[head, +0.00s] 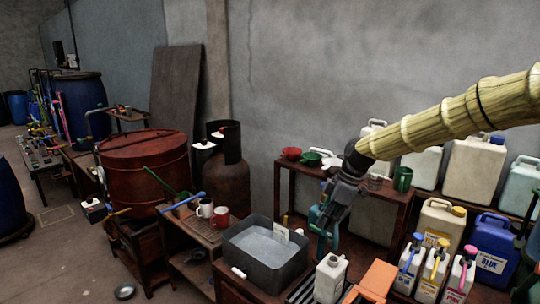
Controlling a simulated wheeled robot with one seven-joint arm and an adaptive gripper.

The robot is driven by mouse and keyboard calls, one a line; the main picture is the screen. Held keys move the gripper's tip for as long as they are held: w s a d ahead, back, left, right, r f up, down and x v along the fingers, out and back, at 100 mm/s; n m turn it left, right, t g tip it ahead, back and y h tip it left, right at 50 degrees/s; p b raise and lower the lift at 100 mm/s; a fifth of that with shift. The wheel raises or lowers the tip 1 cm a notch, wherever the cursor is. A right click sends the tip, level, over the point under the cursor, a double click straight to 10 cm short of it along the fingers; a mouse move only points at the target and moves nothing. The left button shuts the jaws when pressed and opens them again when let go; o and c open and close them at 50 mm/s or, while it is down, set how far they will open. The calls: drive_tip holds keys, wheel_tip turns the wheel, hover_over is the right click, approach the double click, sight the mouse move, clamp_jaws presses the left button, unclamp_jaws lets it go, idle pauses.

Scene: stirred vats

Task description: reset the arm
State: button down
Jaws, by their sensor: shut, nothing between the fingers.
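My arm, in a yellowish sleeve, reaches in from the right edge of the head view. My gripper (323,232) points down at its end. Its fingers are shut with nothing seen between them. In the picture it appears just right of the grey tub (265,262) and above the bench with the white jug. I cannot tell its exact height. Part of the back table and something teal lie behind the gripper.
A white jug (330,279) and an orange object (377,281) stand close below the gripper. Several jugs, including a blue one (492,245), crowd the right. Cups (205,208), a red-brown vat (143,162) and a gas cylinder (226,165) stand left. Open floor (62,260) lies far left.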

drive_tip(key=s+a+f+m, duration=0.1)
drive_tip(key=s+f+m, duration=0.2)
drive_tip(key=s+f, duration=0.65)
drive_tip(key=s+a+f+m+b, duration=0.1)
drive_tip(key=s+f+m, duration=0.25)
drive_tip(key=f, duration=1.05)
drive_tip(key=s+a+f+m, duration=0.1)
drive_tip(key=s+f+m, duration=0.1)
drive_tip(key=s+f, duration=0.7)
drive_tip(key=s+d+f+m+h, duration=0.1)
drive_tip(key=s+d+f+m, duration=0.2)
drive_tip(key=s, duration=0.6)
drive_tip(key=s+d+f+m+h+b, duration=0.1)
drive_tip(key=s+d+f+m, duration=0.2)
drive_tip(key=s+f, duration=0.3)
drive_tip(key=s+d+f+m+h, duration=0.1)
drive_tip(key=s+d+f+m, duration=0.2)
drive_tip(key=s, duration=0.9)
wheel_tip(320, 180, down, 2)
drive_tip(key=shift+s+d+f+h, duration=0.15)
drive_tip(key=shift+h, duration=0.25)
